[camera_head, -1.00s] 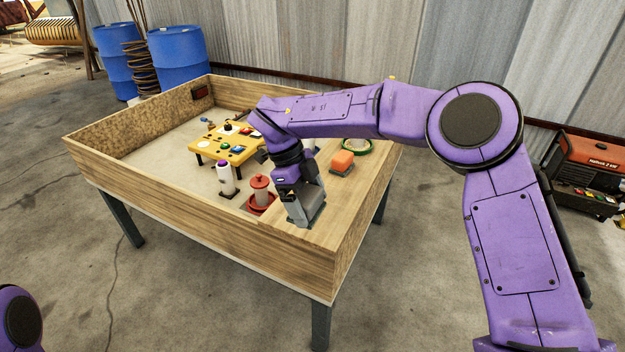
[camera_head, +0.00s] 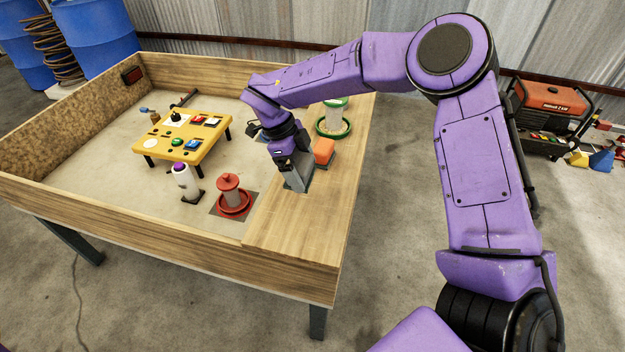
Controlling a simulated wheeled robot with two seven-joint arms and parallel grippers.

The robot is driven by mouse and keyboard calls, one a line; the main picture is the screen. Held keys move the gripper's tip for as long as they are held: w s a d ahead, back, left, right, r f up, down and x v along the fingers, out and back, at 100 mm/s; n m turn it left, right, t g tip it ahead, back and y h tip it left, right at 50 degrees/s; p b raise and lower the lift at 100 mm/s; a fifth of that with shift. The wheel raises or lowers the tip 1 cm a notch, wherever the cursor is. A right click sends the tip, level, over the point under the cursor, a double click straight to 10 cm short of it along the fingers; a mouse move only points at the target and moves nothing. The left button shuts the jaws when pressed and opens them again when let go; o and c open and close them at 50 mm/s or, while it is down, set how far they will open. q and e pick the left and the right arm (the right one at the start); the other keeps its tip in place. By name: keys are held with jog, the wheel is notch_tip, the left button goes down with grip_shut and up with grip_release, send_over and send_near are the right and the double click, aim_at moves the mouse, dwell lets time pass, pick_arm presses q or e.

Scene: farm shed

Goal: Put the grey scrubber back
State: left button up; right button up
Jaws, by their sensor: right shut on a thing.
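My right gripper (camera_head: 295,178) points down over the wooden ledge on the right side of the table. It is shut on a grey block, which I take to be the grey scrubber (camera_head: 298,183); the jaws cover much of it. I cannot tell whether its underside touches the ledge. An orange scrubber-like block (camera_head: 324,150) stands on the ledge just behind and to the right of the gripper, very close to it. My left gripper is not in view.
A red feeder (camera_head: 231,196) stands left of the gripper, beside a white bottle (camera_head: 182,180). A green-rimmed feeder (camera_head: 334,122) stands farther back. A yellow panel table (camera_head: 183,137) is inside the walled table (camera_head: 170,240). The ledge's front part (camera_head: 295,235) is clear.

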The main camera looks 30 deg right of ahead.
jog(key=shift+s+d+f, duration=0.5)
jog(key=shift+d+f, duration=0.25)
jog(key=shift+d, duration=0.15)
jog(key=p, duration=0.1)
send_over(319, 195)
jog(key=w, duration=0.2)
jog(key=f, duration=0.2)
jog(key=a+f, duration=0.1)
jog(key=f, duration=0.1)
jog(key=shift+s+f, duration=0.2)
jog(key=shift+f, duration=0.1)
jog(key=shift+p+x, duration=0.6)
jog(key=shift+x, duration=0.55)
jog(key=shift+s+a+f, duration=0.1)
jog(key=shift+a+f, duration=0.1)
jog(key=shift+f, duration=0.25)
jog(key=o, duration=0.7)
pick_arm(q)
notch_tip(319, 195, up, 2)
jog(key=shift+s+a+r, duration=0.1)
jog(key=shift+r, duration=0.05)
pick_arm(e)
jog(key=shift+o, duration=0.2)
jog(key=shift+r, duration=0.15)
